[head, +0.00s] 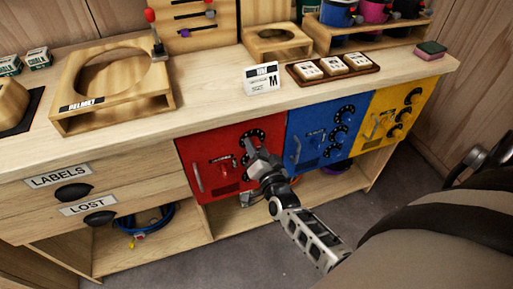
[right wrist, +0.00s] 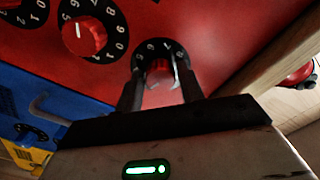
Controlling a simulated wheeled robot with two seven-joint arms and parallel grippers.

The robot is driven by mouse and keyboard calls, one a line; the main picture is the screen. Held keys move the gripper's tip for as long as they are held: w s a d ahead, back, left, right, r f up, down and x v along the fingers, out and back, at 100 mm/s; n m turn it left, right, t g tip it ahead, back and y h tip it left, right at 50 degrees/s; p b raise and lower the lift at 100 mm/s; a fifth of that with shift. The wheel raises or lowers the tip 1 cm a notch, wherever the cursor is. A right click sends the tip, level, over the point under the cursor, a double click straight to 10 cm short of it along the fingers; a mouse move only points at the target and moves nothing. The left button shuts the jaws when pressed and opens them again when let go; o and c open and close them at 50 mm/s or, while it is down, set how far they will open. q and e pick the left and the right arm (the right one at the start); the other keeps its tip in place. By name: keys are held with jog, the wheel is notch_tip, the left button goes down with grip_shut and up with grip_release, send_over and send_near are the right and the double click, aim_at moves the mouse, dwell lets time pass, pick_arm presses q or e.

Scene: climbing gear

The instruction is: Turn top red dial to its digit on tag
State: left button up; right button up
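The red panel (head: 212,168) is on the bench front, with a column of black numbered dials and a handle. My right gripper (head: 253,150) is in front of its dials. In the right wrist view, my right gripper (right wrist: 159,75) has a finger on each side of the top red dial's knob (right wrist: 159,70) and looks shut on it. The fingers hide part of that dial's ring. The middle red dial (right wrist: 85,36) is clear beside it. White tags (head: 333,66) lie in a brown tray on the bench; their writing is too small to read. My left gripper is not in view.
The blue panel (head: 306,140) and the yellow panel (head: 383,118) stand to the right of the red one. A white card marked M (head: 262,79) stands on the bench top. A wooden helmet stand (head: 80,117) is at left. Open shelves are below.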

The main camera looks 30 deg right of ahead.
jog(key=shift+o, duration=0.8)
jog(key=v, duration=1.6)
jog(key=s+a+f+n+g+y, duration=0.2)
jog(key=a+n+g+y, duration=0.5)
jog(key=a+n, duration=0.4)
jog(key=s+n, duration=0.1)
jog(key=n, duration=0.2)
jog(key=shift+s+a, duration=0.1)
jog(key=shift+s, duration=0.05)
